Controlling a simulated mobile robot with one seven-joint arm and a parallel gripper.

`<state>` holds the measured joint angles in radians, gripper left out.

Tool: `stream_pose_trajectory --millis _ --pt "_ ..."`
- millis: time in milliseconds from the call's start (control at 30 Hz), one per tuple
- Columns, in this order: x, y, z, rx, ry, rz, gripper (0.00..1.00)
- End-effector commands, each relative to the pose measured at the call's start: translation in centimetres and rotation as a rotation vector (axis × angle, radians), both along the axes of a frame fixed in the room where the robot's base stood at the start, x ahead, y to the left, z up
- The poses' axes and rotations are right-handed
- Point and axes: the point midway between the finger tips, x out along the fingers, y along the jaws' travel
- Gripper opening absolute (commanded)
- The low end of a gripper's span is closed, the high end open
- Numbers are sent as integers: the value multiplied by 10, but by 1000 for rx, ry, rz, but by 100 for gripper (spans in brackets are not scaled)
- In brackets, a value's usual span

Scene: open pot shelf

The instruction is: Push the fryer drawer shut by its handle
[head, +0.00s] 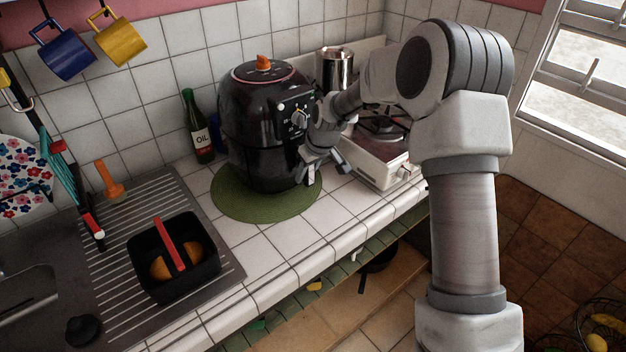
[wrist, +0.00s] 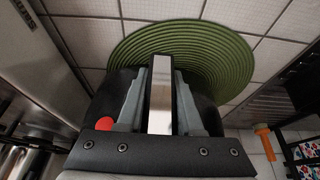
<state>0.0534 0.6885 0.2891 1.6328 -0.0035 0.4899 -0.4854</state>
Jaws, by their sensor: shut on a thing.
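The black air fryer (head: 262,130) with an orange knob on top stands upright on a round green mat (head: 228,203) on the tiled counter. My gripper (head: 318,168) is at the fryer's right front, low down. In the wrist view my gripper (wrist: 160,75) is shut on a flat silver handle (wrist: 160,100), with a grey finger on each side of it. The dark fryer body shows behind the fingers. My gripper hides the drawer front, so I cannot tell how far the drawer stands out.
A green oil bottle (head: 197,128) stands left of the fryer. A white stove (head: 383,165) stands close on its right, with a metal pot (head: 334,70) behind. A black basket with a red grip (head: 168,245) sits on the drainboard. The counter in front of the mat is clear.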

Motion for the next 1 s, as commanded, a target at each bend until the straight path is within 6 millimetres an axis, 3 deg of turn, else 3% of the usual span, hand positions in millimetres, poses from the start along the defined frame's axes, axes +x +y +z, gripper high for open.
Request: stream_pose_trajectory --millis 533,567,700,1000 --pt "7 7 3 7 -11 1 0" --pt "7 7 3 7 -11 1 40" --pt "6 5 2 4 -7 1 65" --pt "4 3 1 2 -2 0 65"
